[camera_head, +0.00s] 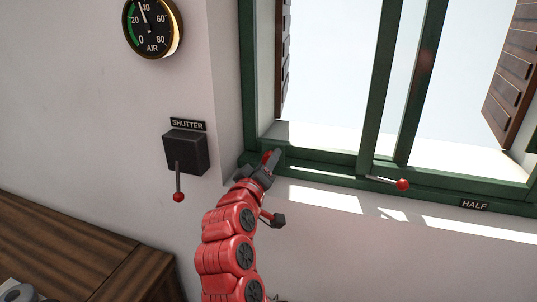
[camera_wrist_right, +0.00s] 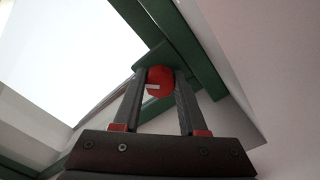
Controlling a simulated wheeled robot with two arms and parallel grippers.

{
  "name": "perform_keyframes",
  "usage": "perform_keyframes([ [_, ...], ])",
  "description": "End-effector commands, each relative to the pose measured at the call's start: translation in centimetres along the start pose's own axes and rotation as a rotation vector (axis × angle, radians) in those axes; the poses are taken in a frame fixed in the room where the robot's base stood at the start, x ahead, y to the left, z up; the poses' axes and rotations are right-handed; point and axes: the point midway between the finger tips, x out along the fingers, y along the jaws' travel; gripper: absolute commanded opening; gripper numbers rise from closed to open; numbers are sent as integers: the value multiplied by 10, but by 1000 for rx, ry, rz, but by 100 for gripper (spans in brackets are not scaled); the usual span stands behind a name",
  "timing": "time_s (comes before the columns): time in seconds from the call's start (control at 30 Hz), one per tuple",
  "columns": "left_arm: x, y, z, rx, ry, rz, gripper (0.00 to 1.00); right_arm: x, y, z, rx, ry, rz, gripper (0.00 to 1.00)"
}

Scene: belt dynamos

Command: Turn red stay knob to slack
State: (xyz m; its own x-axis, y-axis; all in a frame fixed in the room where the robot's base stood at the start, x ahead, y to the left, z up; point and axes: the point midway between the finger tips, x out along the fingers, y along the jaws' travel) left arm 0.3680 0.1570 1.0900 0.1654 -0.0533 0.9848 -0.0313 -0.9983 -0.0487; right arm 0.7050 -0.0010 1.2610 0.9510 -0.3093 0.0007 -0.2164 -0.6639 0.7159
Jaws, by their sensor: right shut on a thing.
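The red stay knob (camera_wrist_right: 160,80) sits between the two fingers of my right gripper (camera_wrist_right: 161,100) in the right wrist view. It has a small pale mark on its face. In the head view the red knob (camera_head: 267,157) shows at the lower left corner of the green window frame, partly hidden by my right gripper (camera_head: 268,168). The right gripper is shut on the knob. My left gripper is not in view.
A red-tipped lever (camera_head: 402,185) stands out from the sill at right, left of a HALF label (camera_head: 474,204). A SHUTTER box (camera_head: 185,152) with a red-tipped lever is on the wall at left. Above it hangs an AIR gauge (camera_head: 152,27). A wooden bench (camera_head: 95,255) is at lower left.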

Motion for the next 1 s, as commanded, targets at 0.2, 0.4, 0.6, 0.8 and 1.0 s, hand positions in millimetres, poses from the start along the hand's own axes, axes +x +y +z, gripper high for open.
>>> perform_keyframes([
  [0.2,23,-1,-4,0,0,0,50,0,2,-2,-207,-3,-2,0],
  [0.4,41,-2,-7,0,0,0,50,0,2,-2,-394,-2,-4,0],
  [0.6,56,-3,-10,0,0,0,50,0,1,-2,-557,-2,-4,0],
  [0.8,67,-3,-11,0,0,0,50,0,0,0,-681,-3,-5,0],
  [1.0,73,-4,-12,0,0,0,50,0,0,0,-754,-2,-4,0],
])
